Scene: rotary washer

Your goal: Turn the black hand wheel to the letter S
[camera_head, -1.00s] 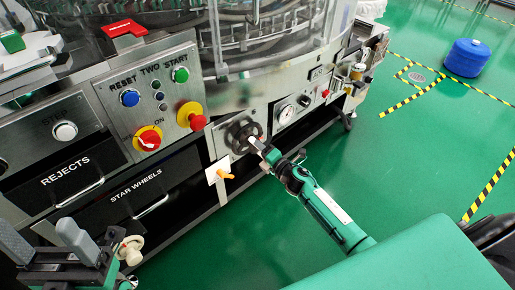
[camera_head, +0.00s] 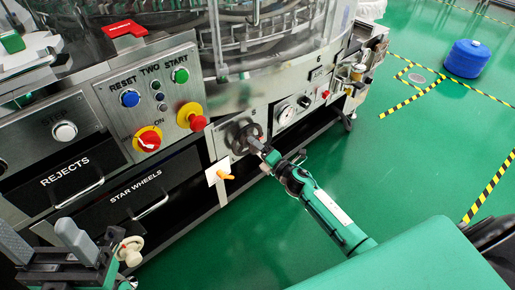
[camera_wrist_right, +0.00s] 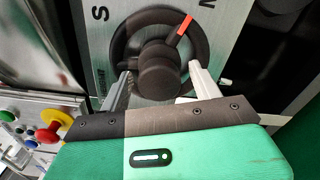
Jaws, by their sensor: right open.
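The black hand wheel (camera_head: 240,136) sits on the machine's grey front panel. In the right wrist view the wheel (camera_wrist_right: 120,45) has a dark round knob (camera_wrist_right: 158,72) in front and a red pointer mark (camera_wrist_right: 184,28) aimed up and to the right. The letter S (camera_wrist_right: 100,14) is at the upper left, away from the mark; another letter is cut off at the top right. My right gripper (camera_head: 261,146) is at the wheel; its open fingers (camera_wrist_right: 160,84) stand either side of the knob. Contact is unclear. My left gripper (camera_head: 44,240) is open and empty at lower left.
Left of the wheel are a red knob (camera_head: 197,122), a yellow-and-red switch (camera_head: 147,140) and black drawers (camera_head: 140,195). A white tag (camera_head: 217,171) hangs below the wheel. A gauge (camera_head: 284,114) is to its right.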

